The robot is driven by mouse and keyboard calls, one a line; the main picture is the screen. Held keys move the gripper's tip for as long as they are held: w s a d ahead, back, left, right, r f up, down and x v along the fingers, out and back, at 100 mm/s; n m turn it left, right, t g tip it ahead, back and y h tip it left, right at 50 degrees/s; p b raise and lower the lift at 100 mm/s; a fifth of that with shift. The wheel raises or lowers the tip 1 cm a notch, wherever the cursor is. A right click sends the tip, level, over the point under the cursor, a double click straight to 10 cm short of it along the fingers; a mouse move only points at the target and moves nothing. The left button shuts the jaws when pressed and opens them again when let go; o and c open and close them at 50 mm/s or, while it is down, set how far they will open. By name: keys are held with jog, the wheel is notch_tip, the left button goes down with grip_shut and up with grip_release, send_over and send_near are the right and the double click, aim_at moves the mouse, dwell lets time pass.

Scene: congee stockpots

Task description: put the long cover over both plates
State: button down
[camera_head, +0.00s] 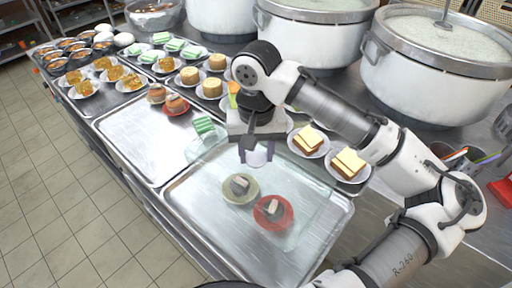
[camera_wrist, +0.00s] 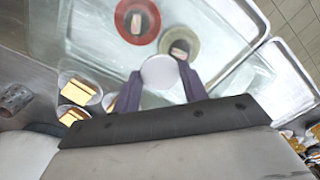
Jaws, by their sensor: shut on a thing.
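The long cover (camera_head: 309,197) is a clear, see-through box, hard to make out, with a pale round knob on top. My gripper (camera_head: 257,157) is shut on that knob, which shows between my two purple fingers in the wrist view (camera_wrist: 160,73). A green plate (camera_head: 229,197) and a red plate (camera_head: 287,222), each with a grey-and-white piece of food, sit on the right metal tray. They show through or beneath the clear cover in both views, including the red plate (camera_wrist: 122,20). Whether the cover's rim touches the tray cannot be told.
Toast plates (camera_head: 308,141) stand close right of my gripper. A green cake (camera_head: 203,125) and a bun on a red dish (camera_head: 176,104) are behind left. Large stockpots (camera_head: 430,80) line the back.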

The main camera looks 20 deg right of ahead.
aim_at(256, 167)
notch_tip(256, 167, down, 5)
jog(key=b, duration=0.5)
jog(key=shift+f, duration=0.15)
jog(key=shift+w+f+b, duration=0.1)
jog(key=shift+f+b, duration=0.6)
jog(key=shift+f, duration=1)
jog(key=c, duration=0.7)
grip_release()
notch_tip(256, 167, up, 7)
jog(key=p, duration=0.7)
jog(key=shift+r, duration=0.1)
